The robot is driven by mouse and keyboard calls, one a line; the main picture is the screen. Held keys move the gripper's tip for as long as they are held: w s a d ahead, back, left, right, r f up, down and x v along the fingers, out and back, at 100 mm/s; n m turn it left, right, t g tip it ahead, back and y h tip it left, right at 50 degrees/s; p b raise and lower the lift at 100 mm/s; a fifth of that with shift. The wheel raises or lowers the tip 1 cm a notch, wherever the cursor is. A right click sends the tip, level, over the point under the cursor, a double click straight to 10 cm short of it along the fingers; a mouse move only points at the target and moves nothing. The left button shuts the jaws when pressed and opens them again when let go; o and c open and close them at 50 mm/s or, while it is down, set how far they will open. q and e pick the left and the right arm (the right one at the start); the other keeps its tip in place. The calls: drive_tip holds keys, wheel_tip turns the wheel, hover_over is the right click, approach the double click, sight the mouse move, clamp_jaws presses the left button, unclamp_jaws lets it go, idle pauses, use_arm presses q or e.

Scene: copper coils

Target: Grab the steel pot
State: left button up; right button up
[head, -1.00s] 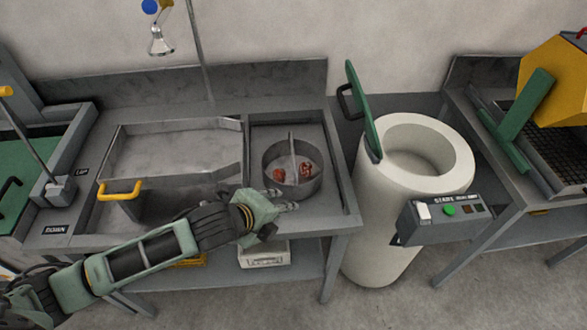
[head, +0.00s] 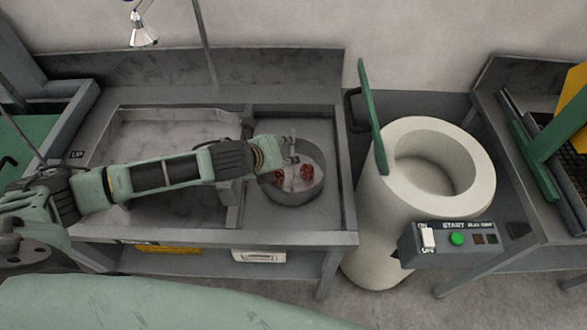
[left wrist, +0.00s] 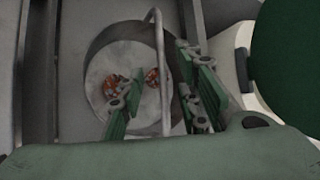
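The steel pot (head: 300,198) is a round, open vessel on the right part of the steel bench. A bar handle (left wrist: 160,50) arches over it, and reddish copper coils (left wrist: 116,86) lie inside. My left gripper (head: 292,150) is over the far part of the pot in the head view. In the left wrist view my left gripper (left wrist: 164,75) is open, with one finger on each side of the handle bar. I cannot tell whether either finger touches it. My fingers hide part of the pot. My right gripper is not in view.
A pale cylindrical furnace (head: 365,225) with a raised green lid (head: 373,115) and a control box (head: 450,240) stands right of the bench. A shallow basin (head: 135,125) lies left of the pot. A lamp (head: 144,35) hangs above the bench.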

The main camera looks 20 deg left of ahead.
sight(292, 152)
use_arm(q)
drive_tip(key=p+x, duration=0.1)
drive_tip(key=x, duration=0.2)
drive_tip(key=shift+w+d+f, duration=0.2)
drive_tip(key=shift+w+f, duration=0.05)
drive_tip(key=shift+w+d+f, duration=0.1)
drive_tip(key=shift+w+f, duration=0.35)
drive_tip(key=shift+f, duration=0.1)
drive_tip(key=c, duration=0.4)
clamp_jaws()
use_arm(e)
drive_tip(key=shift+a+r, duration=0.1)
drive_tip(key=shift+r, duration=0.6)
use_arm(q)
drive_tip(key=shift+r, duration=0.1)
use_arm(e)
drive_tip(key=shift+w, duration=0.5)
